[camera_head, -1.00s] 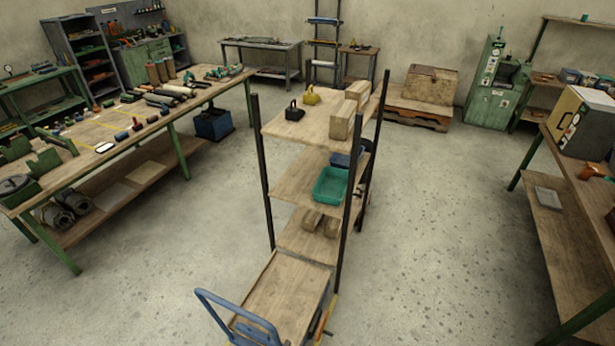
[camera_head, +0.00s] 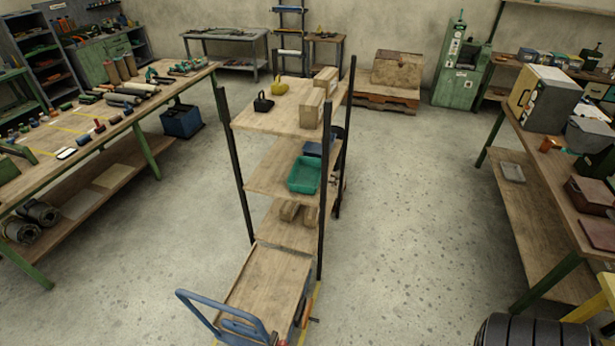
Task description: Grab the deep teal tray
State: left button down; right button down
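The deep teal tray (camera_head: 305,174) sits on the middle shelf of the open shelf rack (camera_head: 262,178) in the centre. It lies near the shelf's right side, close to a dark upright post. Its inside looks empty. A dark blue thing (camera_head: 318,148) is just behind it. Neither of my grippers shows in the head view.
A cart with a blue handle (camera_head: 225,325) stands in front of the rack. Long workbenches stand at left (camera_head: 118,128) and right (camera_head: 522,198). A black ribbed object (camera_head: 520,332) is at the lower right. Floor is open on both sides of the rack.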

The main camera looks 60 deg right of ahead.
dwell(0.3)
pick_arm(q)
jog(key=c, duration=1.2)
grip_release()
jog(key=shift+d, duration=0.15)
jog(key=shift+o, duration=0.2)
